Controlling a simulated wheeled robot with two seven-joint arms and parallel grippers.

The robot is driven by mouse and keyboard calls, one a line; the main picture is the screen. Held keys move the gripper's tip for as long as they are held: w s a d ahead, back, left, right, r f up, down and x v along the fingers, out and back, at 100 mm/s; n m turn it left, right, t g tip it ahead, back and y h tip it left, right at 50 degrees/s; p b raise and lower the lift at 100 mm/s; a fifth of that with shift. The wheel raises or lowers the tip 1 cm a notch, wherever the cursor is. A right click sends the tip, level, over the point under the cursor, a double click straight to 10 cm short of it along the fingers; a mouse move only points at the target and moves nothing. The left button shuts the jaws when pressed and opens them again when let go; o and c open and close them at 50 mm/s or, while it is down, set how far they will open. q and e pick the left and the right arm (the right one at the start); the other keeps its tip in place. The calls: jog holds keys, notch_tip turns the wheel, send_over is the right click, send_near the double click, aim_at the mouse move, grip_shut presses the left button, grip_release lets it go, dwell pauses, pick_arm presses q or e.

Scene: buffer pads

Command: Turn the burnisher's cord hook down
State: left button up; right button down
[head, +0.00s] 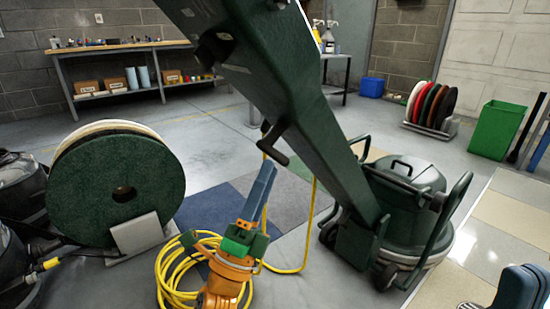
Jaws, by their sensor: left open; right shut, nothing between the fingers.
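The green burnisher (410,190) stands at centre right, its broad handle column (300,110) slanting up towards me. A dark cord hook (274,146) sticks out from the column's left side, its bar slanting down to the right. The yellow cord (314,205) passes at the hook and hangs to the floor. My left gripper (263,180) is open, its blue fingers pointing up just below the hook; I see no clear contact. A dark blue part of my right gripper (520,288) shows at the bottom right corner, shut and largely cut off.
A coil of yellow cord (172,270) lies on the floor beside my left arm. A large green pad (110,190) stands in a holder at left. A pad rack (430,125) and a green bin (497,128) stand at right. The middle floor behind is clear.

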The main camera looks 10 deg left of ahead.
pick_arm(q)
jog(key=shift+v, duration=1.05)
